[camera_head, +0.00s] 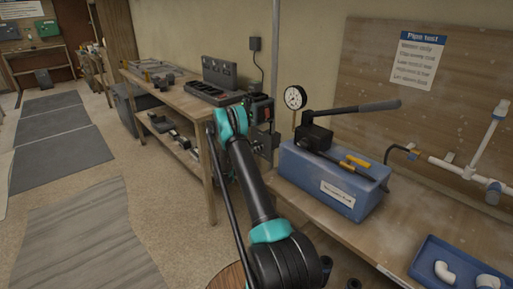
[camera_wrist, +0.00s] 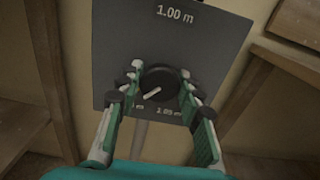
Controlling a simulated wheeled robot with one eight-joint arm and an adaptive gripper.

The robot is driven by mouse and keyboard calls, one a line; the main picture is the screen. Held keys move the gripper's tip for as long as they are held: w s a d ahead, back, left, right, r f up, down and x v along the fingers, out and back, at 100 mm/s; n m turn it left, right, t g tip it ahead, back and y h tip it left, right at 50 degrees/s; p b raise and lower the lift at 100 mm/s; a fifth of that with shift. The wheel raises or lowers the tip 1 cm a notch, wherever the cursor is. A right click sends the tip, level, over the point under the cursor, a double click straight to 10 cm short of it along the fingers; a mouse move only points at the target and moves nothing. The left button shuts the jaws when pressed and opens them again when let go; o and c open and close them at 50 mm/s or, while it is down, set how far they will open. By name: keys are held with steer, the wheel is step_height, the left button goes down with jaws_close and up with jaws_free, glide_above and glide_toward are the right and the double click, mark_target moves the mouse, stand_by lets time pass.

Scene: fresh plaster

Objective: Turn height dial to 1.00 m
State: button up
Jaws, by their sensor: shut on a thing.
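The height dial (camera_wrist: 160,82) is a dark round knob on a grey panel (camera_wrist: 120,50) in the wrist view. Its white pointer mark lies toward the lower left. The label "1.00 m" (camera_wrist: 174,14) is at the top of the panel, "1.05 m" is at the lower right, and a label at the lower left is mostly hidden by a finger. My gripper (camera_wrist: 160,92) has its two green-padded fingers on either side of the knob, shut on it. In the head view my arm reaches toward the grey post, and the dial cannot be made out.
A blue box (camera_head: 325,180) with a pressure gauge (camera_head: 295,97) and a long-handled pump stands on the right bench (camera_head: 365,235). A wooden workbench (camera_head: 178,95) with tools stands behind my arm. A grey post (camera_head: 276,60) rises between them. Floor at the left is open, with mats.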

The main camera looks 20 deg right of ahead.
steer(key=m, duration=1)
steer(key=shift+m, duration=0.4)
steer(key=m, duration=0.3)
steer(key=shift+f+m, duration=0.1)
steer(key=shift+m, duration=0.2)
steer(key=m, duration=0.6)
steer(key=shift+s, duration=0.1)
steer(key=m, duration=0.7)
steer(key=shift+m, duration=0.3)
steer(key=o, duration=1.2)
